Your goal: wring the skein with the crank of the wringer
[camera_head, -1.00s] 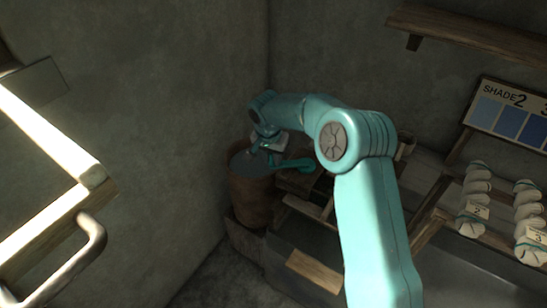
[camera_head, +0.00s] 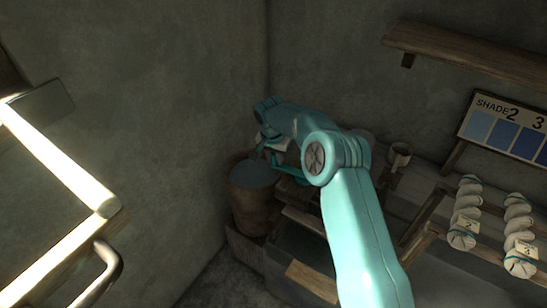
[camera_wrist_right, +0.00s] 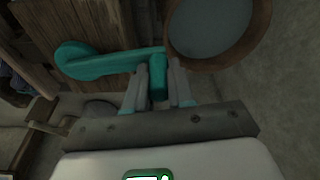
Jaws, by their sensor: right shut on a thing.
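The teal crank (camera_wrist_right: 95,62) of the wringer crosses the upper part of the right wrist view, its round hub at the left. My right gripper (camera_wrist_right: 159,80) is shut on the crank's upright teal grip (camera_wrist_right: 158,88), with a grey finger on each side. In the head view my right gripper (camera_head: 272,146) is small and partly hidden by my own arm, beside the bucket. Little of the crank shows there. I cannot make out a skein on the wringer. My left gripper is not in view.
A brown bucket (camera_head: 252,207) with a grey-blue surface inside stands in the corner, close to the gripper. Twisted pale skeins (camera_head: 464,210) with number tags lie on a rack at right, below a shade board (camera_head: 505,126). A cup (camera_head: 399,156) stands behind my arm.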

